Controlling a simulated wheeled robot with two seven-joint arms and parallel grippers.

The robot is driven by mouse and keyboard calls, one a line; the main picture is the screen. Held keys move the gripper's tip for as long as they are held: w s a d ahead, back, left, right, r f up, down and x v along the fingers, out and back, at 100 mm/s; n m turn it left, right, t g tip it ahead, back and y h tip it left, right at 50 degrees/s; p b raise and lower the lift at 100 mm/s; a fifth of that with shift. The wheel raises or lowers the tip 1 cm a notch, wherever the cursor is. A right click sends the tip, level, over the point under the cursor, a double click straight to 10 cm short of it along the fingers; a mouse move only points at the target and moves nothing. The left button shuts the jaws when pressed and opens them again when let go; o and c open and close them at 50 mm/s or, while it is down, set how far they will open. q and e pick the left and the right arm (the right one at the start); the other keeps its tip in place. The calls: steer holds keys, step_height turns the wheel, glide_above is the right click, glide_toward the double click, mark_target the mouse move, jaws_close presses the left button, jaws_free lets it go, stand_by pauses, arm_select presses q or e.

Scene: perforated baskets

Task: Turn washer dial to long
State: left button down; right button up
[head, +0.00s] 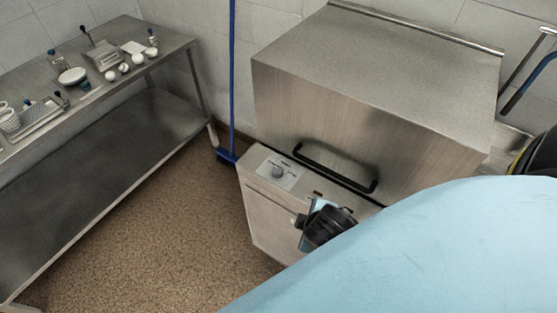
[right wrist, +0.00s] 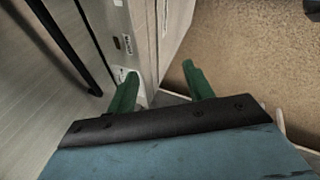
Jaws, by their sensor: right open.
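The washer dial (head: 278,172) is a small round grey knob on a pale plate on the washer's front control strip, in the head view. Small lettering surrounds it, too small to read. My right gripper (head: 300,221) is at the front of the washer, below and to the right of the dial and apart from it. In the right wrist view its two green fingers (right wrist: 160,84) are spread, with nothing seen between them. The dial cannot be made out clearly there. My left gripper is not in view.
The washer's steel hood (head: 340,120) has a black bar handle (head: 335,168) just above the control strip. A steel table (head: 170,52) with dishes stands at left. A blue-handled broom (head: 232,90) leans by the wall. Floor (head: 190,210) between them is clear.

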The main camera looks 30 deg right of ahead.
steer(key=w+d+n+t+h, duration=0.2)
steer(key=w+n+t+h, duration=0.3)
steer(key=n, duration=0.6)
steer(key=n+t+y, duration=0.2)
steer(key=n+t, duration=0.1)
steer(key=n, duration=1)
glide_toward(278, 171)
steer(key=b+x, duration=0.1)
steer(key=x, duration=0.8)
steer(key=shift+r, duration=0.1)
steer(key=c, duration=1)
